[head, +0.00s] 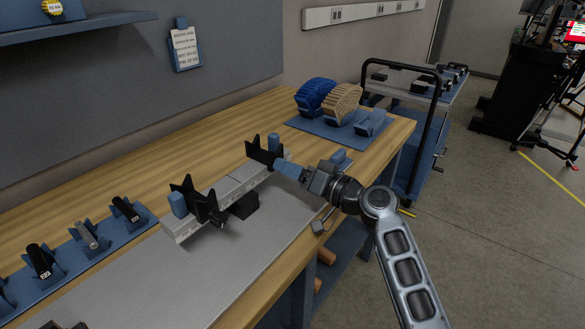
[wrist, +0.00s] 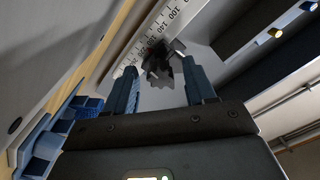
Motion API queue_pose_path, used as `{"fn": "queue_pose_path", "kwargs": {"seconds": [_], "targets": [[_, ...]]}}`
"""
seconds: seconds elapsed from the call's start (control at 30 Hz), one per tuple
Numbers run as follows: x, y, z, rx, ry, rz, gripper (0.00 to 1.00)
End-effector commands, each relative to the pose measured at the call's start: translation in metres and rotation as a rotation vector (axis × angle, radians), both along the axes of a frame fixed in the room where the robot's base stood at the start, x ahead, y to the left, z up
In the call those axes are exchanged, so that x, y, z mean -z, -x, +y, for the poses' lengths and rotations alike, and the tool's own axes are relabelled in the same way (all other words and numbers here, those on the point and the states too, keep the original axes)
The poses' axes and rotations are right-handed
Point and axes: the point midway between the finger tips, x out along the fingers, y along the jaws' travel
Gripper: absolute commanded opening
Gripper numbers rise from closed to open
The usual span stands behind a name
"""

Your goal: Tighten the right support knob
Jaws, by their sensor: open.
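The right support (head: 262,153) is a black V-shaped holder with a blue block on the far end of a grey rail (head: 222,194). My gripper (head: 279,164) reaches it from the right with its blue fingers, which cover the knob side in the head view. In the wrist view my gripper (wrist: 160,68) is open, with one finger on each side of a dark, lobed shape (wrist: 157,62), apparently the right support knob. Gaps show beside it; contact cannot be told. The left support (head: 188,196) has a similar black knob (head: 211,214) facing forward.
A blue rack (head: 75,255) with several dark cylinders lies at left. A blue mat (head: 320,134) holds a blue and a tan lattice block (head: 342,101) at the back. A black box (head: 244,205) sits beside the rail.

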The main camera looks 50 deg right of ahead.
Motion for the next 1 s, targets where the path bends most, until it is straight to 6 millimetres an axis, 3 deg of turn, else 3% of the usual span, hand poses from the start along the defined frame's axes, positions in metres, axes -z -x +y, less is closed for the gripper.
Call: {"fn": "queue_pose_path", "kwargs": {"seconds": [0.1,0.67,1.0], "targets": [[0.0002,0.0001,0.0000,0.000,0.000,0.000,0.54],[0.0002,0.0004,-0.0001,0.001,0.000,0.001,0.00],[0.0001,0.0002,0.0005,-0.001,-0.171,0.008,0.00]]}}
